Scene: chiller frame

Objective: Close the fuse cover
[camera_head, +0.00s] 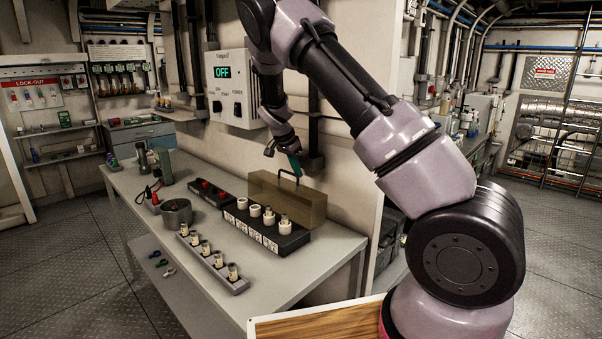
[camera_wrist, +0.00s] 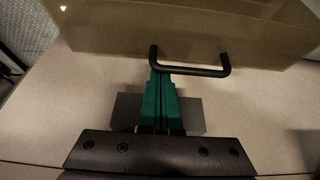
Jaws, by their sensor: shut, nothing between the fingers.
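The fuse cover (camera_head: 262,190) is a translucent tan box that stands open behind the black fuse block (camera_head: 262,242). Several white fuses (camera_head: 269,216) sit uncovered in the block. The cover's black handle (camera_head: 280,172) is on its upper side. In the wrist view the cover (camera_wrist: 200,28) fills the top, with the handle (camera_wrist: 195,71) below it. My gripper (camera_head: 297,174) has green fingers and is at the handle. In the wrist view my gripper (camera_wrist: 158,73) is shut and empty, its tips by the handle's left corner. I cannot tell whether they touch it.
A grey strip with several fuses (camera_head: 213,264) lies in front on the workbench (camera_head: 313,262). A round grey device (camera_head: 176,213) and a black box with red knobs (camera_head: 212,192) stand to the left. A control box reading OFF (camera_head: 233,88) is on the wall behind.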

